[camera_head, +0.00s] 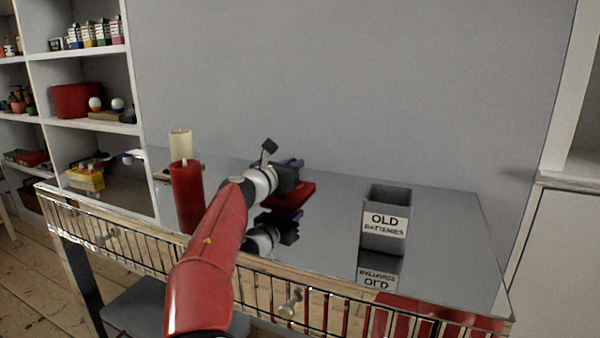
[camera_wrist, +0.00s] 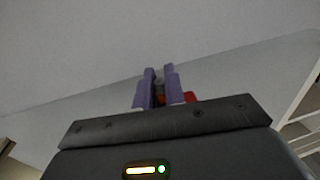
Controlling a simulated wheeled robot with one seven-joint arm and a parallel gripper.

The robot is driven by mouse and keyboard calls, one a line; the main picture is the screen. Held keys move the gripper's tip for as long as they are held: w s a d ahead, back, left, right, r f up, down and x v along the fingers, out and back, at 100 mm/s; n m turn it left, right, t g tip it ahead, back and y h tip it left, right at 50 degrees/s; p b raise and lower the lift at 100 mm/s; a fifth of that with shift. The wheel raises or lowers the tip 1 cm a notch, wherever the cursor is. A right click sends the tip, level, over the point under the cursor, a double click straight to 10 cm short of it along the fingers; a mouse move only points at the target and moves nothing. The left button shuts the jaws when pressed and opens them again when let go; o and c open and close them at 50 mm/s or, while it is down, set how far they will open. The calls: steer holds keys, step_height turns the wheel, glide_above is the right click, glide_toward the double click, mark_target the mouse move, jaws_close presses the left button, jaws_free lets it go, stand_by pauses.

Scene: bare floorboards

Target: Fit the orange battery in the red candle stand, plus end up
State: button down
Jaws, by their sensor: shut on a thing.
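My gripper (camera_head: 297,164) reaches over the mirror-topped table in the head view, its purple fingers pointing away. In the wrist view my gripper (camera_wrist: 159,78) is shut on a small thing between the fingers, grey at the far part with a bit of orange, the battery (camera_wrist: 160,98). Its plus end cannot be made out. A red piece, which looks like the red candle stand (camera_head: 293,196), lies just below the gripper. A red patch of it shows right of the fingers in the wrist view (camera_wrist: 190,97). Whether battery and stand touch is hidden.
A tall red candle (camera_head: 187,197) and a cream candle (camera_head: 180,144) stand left of my arm. A grey bin labelled OLD BATTERIES (camera_head: 386,220) stands on the right of the mirror table (camera_head: 445,240). A wire rail edges its front. Shelves (camera_head: 85,122) are at far left.

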steer(key=shift+f, duration=0.15)
steer(key=shift+f, duration=0.1)
steer(key=c, duration=1.5)
jaws_free()
steer(key=b+v, duration=0.1)
steer(key=v, duration=1.1)
